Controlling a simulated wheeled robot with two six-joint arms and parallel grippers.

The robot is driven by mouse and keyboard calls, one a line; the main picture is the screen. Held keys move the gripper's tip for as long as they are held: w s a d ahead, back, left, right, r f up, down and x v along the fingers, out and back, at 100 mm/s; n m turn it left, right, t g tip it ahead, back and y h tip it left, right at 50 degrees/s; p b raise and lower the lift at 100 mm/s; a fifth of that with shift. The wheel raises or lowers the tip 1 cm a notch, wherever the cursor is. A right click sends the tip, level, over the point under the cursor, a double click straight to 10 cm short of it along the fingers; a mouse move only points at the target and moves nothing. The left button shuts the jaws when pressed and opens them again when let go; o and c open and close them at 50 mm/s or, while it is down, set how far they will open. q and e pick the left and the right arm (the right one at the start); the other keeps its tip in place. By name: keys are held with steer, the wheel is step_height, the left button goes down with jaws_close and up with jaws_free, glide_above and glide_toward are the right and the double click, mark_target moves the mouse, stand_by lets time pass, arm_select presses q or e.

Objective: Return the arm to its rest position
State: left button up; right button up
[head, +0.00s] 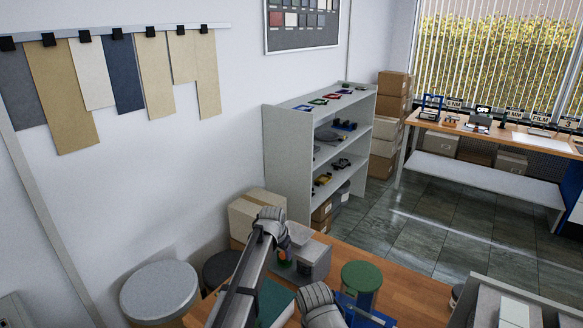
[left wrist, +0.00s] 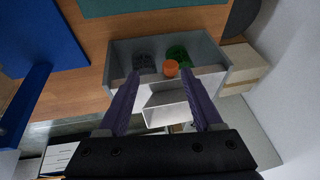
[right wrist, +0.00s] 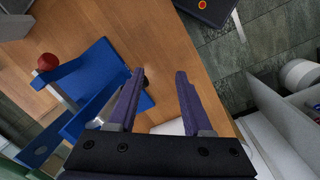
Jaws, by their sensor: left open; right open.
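My left arm reaches forward over the wooden table in the head view. My left gripper (left wrist: 160,77) is open in the left wrist view, with nothing between its fingers. Its fingertips overlap the near side of a grey bin (left wrist: 118,50) holding dark, orange (left wrist: 171,68) and green (left wrist: 177,53) items. The bin also shows in the head view (head: 316,264), partly hidden by the arm. My right gripper (right wrist: 160,74) is open and empty in the right wrist view, over the table's edge. In the head view the right arm shows only as a joint low in the middle; its fingers are hidden.
A blue press (right wrist: 107,72) with a red knob (right wrist: 47,62) stands on the wooden table (right wrist: 165,32), left of the right gripper. A green-topped round object (head: 362,274) stands right of the bin.

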arm_select(q)
steer(key=s+f+n+g+y+b, duration=0.1)
steer(key=s+f+g+b, duration=0.1)
steer(key=s, duration=1.6)
steer(key=s+f+n+g+y+b, duration=0.1)
steer(key=s+f+b, duration=0.3)
steer(key=s, duration=1.4)
step_height(320, 180, down, 2)
steer(key=shift+a+n+g, duration=0.2)
steer(key=shift+n+g, duration=0.2)
steer(key=shift+g, duration=0.5)
